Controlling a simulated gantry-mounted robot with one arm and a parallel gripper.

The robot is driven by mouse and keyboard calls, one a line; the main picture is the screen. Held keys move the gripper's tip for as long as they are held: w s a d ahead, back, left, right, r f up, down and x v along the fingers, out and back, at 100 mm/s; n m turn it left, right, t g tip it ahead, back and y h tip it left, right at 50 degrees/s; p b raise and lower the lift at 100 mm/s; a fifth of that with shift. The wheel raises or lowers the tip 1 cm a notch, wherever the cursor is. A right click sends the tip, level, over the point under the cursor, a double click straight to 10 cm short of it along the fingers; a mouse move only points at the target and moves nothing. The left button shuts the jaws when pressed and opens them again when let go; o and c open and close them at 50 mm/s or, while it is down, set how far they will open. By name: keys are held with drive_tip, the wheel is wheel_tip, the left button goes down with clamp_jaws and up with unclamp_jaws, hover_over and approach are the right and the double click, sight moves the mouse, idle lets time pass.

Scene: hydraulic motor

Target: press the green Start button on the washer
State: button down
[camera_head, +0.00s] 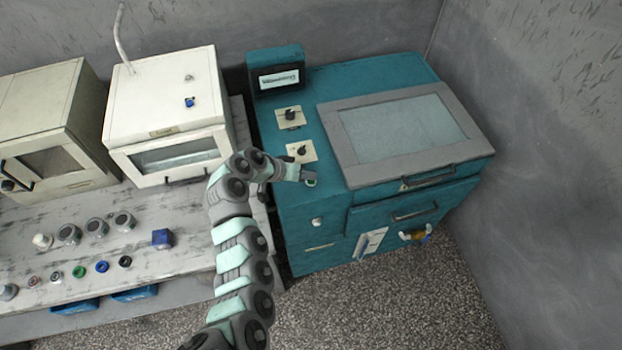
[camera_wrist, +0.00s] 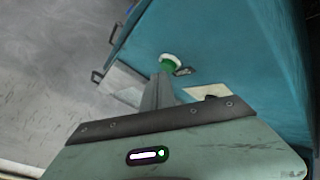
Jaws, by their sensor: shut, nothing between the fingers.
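The washer (camera_head: 300,235) is a teal machine with a grey-framed lid on its top, on the right in the head view. The green Start button (camera_wrist: 169,63) has a white ring around it and sits on the washer's teal top in the wrist view. In the head view a small part of the button (camera_head: 311,184) shows at my gripper's end. My gripper (camera_head: 308,176) is shut and empty. Its fingertips (camera_wrist: 166,76) are right at the button and overlap part of it in the wrist view. I cannot tell whether they touch it or whether it is pressed in.
Two dials (camera_head: 290,116) on pale plates and a display box (camera_head: 277,78) stand behind my gripper on the washer. Left is a marble-topped bench (camera_head: 195,250) with two white cabinets (camera_head: 165,100) and several small parts. Grey walls stand behind and to the right.

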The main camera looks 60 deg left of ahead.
sight(308, 181)
drive_tip(key=shift+r, duration=0.35)
drive_tip(key=shift+r, duration=0.15)
drive_tip(key=shift+a+r+p, duration=0.1)
drive_tip(key=shift+r+p, duration=0.6)
drive_tip(key=shift+r, duration=1.75)
